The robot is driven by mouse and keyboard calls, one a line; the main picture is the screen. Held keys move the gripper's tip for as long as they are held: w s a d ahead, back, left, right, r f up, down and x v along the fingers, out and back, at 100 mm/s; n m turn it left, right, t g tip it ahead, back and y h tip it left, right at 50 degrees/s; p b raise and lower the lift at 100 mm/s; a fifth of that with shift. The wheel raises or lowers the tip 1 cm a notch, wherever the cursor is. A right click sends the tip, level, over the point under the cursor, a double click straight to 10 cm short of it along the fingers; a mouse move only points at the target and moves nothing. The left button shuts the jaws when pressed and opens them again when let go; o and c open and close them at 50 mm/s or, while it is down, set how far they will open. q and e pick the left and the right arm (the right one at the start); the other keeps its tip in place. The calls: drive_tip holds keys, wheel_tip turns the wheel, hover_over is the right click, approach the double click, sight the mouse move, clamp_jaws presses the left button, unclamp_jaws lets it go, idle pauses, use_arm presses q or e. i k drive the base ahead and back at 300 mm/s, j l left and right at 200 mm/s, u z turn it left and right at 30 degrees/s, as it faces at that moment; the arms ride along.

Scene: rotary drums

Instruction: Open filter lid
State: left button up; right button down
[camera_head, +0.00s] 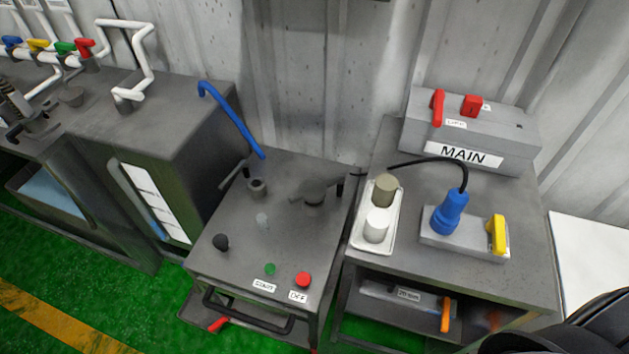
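No lid is labelled as the filter lid. A dark round cap (314,192) with side handles sits on top of the middle grey cabinet (240,232), towards its back right; it looks seated, though I cannot tell if it is the filter lid. A smaller dark round fitting (257,187) with a lever stands to its left. Another low round fitting (72,96) is on the left machine (175,110). Neither of my grippers shows. A black rounded part at the bottom right corner looks like my own arm.
The right table (530,240) holds a tray (359,240) with two cylinders, a blue plug (450,212), a yellow switch (497,234) and the MAIN box (468,135). Green floor (60,285) is clear at lower left.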

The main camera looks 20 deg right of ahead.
sight(312, 190)
drive_tip(key=k+l+u, duration=0.25)
drive_tip(key=u, duration=0.2)
drive_tip(key=k+l+u, duration=0.4)
